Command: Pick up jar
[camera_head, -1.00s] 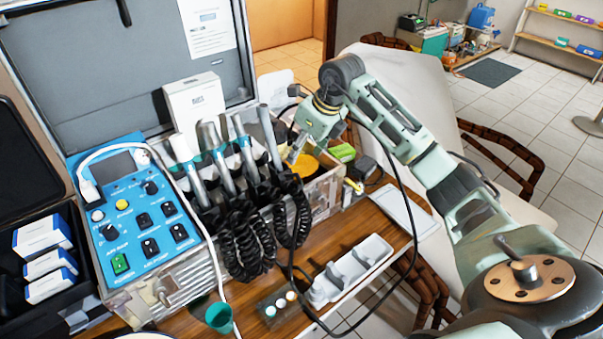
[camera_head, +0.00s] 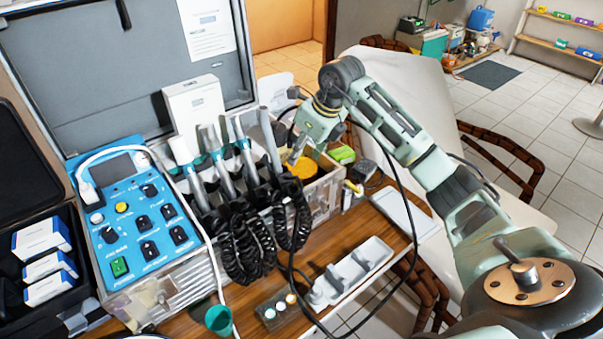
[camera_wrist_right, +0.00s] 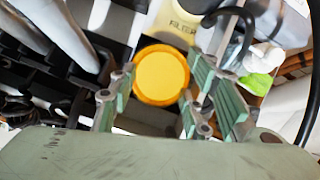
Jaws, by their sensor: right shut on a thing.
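The jar (camera_head: 304,169) shows as a round orange-yellow lid in the right-hand compartment of the open case. In the right wrist view the lid (camera_wrist_right: 162,75) lies between the two green fingers. My right gripper (camera_head: 298,152) reaches down into that compartment from the right and is shut on the jar. The jar's body is hidden below the lid. My left gripper is not in view.
Handpieces with coiled black cords (camera_head: 240,170) stand just left of the jar. The compartment wall (camera_head: 325,190) is in front. A white box (camera_head: 195,108) stands behind. A grey tray (camera_head: 352,268) and green cup (camera_head: 218,320) are on the table.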

